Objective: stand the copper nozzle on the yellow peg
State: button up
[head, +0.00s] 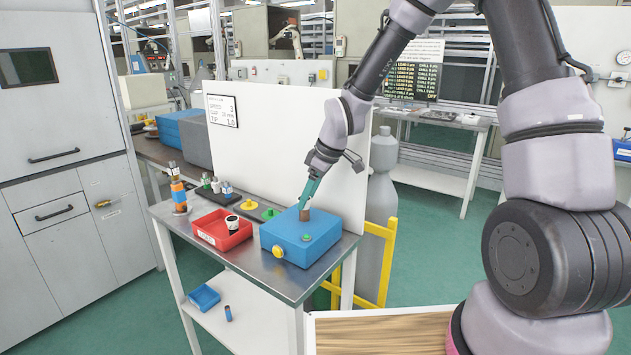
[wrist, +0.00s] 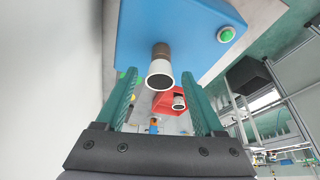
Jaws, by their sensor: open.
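A nozzle with a brown, copper-coloured lower part (head: 304,214) stands on top of the blue box (head: 284,239), below my gripper (head: 309,191). In the wrist view the nozzle (wrist: 160,72) shows a white upper part with a dark opening, between the two teal fingers. My gripper (wrist: 160,88) is open; I cannot tell whether a finger touches the nozzle. The yellow peg (head: 249,205) shows as a yellow round piece on a dark strip behind the red tray, left of the blue box. A green one (head: 270,214) is beside it.
The red tray (head: 213,241) holds another white nozzle (head: 232,223). Several nozzles (head: 216,186) stand at the back left, near an orange and blue stack (head: 179,193). A white panel (head: 262,150) rises behind the table.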

jog(key=shift+x, duration=1.7)
grip_shut()
dwell(0.3)
jog(key=c, duration=0.9)
grip_release()
grip_shut()
